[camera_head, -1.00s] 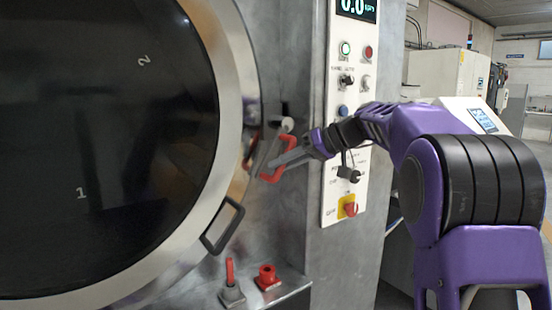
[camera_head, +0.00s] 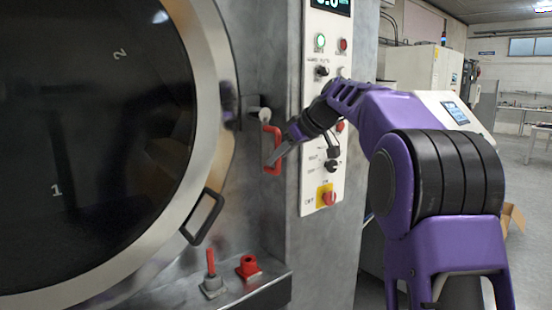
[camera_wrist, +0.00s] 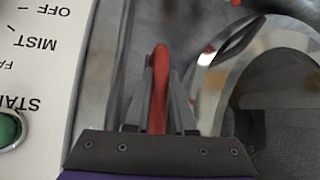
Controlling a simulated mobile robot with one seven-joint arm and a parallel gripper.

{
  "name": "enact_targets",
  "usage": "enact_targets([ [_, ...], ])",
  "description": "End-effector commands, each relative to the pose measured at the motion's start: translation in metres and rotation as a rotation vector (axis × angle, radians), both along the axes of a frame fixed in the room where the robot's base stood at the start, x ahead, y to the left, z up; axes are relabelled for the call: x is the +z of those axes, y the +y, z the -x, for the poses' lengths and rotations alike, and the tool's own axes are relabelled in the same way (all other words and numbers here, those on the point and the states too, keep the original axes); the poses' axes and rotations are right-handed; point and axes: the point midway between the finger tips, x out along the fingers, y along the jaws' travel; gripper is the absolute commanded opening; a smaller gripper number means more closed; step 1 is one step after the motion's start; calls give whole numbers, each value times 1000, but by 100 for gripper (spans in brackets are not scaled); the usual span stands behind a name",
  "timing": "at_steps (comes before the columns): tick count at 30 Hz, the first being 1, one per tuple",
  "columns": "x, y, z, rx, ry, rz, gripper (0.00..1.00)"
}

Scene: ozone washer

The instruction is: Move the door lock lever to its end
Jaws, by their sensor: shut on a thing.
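The door lock lever is a red handle (camera_head: 268,150) to the right of the large round door (camera_head: 215,120), on the metal front of the washer. My gripper (camera_head: 274,160) reaches in from the right and is shut on the red handle. In the wrist view the red bar (camera_wrist: 159,85) stands between the two grey fingers of my gripper (camera_wrist: 158,95). Part of the handle is hidden behind the fingers.
The control panel (camera_head: 313,190) with knobs and buttons stands right beside my gripper. A black door handle (camera_head: 203,217) sits on the door rim. A small ledge (camera_head: 235,291) below carries a red lever (camera_head: 210,262) and a red knob (camera_head: 249,267).

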Motion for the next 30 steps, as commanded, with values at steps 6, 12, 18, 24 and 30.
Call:
enact_targets([
  [6, 1, -2, -1, -2, -8, 10, 0],
  [12, 1, -3, -1, -3, -9, 10, 24],
  [18, 1, -2, -1, -2, -7, 9, 52],
  [24, 1, -1, -1, -1, -6, 7, 52],
  [30, 10, -8, 5, -2, -7, 7, 52],
])
